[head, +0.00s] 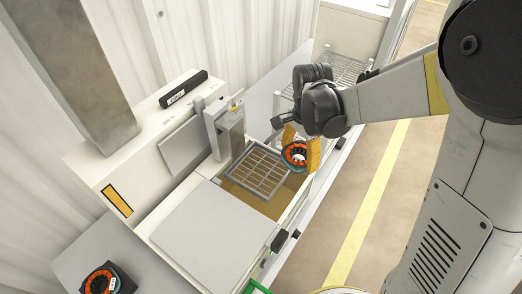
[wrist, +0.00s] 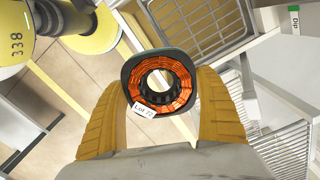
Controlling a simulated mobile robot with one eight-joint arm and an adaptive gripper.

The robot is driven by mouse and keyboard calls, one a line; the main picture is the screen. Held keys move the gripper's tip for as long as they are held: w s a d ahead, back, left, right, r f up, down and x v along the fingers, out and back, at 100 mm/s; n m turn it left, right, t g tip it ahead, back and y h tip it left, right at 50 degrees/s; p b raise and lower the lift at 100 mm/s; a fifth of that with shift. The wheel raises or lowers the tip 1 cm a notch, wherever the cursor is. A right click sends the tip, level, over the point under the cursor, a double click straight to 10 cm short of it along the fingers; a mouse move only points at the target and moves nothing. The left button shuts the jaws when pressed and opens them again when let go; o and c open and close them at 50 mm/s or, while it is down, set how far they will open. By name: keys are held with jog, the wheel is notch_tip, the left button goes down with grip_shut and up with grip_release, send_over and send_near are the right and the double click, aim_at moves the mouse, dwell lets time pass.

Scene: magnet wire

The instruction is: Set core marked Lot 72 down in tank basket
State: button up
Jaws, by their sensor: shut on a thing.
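The core marked Lot 72 (wrist: 176,73) is a dark ring with orange copper windings and a white tag (wrist: 144,110) reading "Lot 72". My gripper (wrist: 160,105) is shut on it, with a yellow finger on each side. In the head view the core (head: 294,155) hangs in my gripper (head: 301,148) at the right rear edge of the open tank (head: 283,198). The tank basket (head: 258,172) is a metal grid tray at the tank opening, left of the core. The basket also shows in the wrist view (wrist: 200,28), beyond the core at the upper right.
Another orange-wound core (head: 101,281) sits on a dark base at the lower left. A wire rack (head: 345,68) stands behind the tank. A flat grey lid panel (head: 208,228) covers the tank's front part. An upright metal bracket (head: 229,130) rises behind the basket.

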jog(key=b, duration=0.4)
send_over(261, 170)
notch_tip(261, 170, down, 7)
jog(key=shift+r, duration=0.1)
jog(key=shift+f+b, duration=1.05)
jog(key=shift+f, duration=0.95)
jog(key=shift+f, duration=0.2)
jog(key=o, duration=1.4)
jog(key=shift+c, duration=0.2)
jog(key=shift+r, duration=0.1)
notch_tip(261, 170, up, 12)
jog(key=p, duration=0.4)
jog(key=shift+r, duration=0.2)
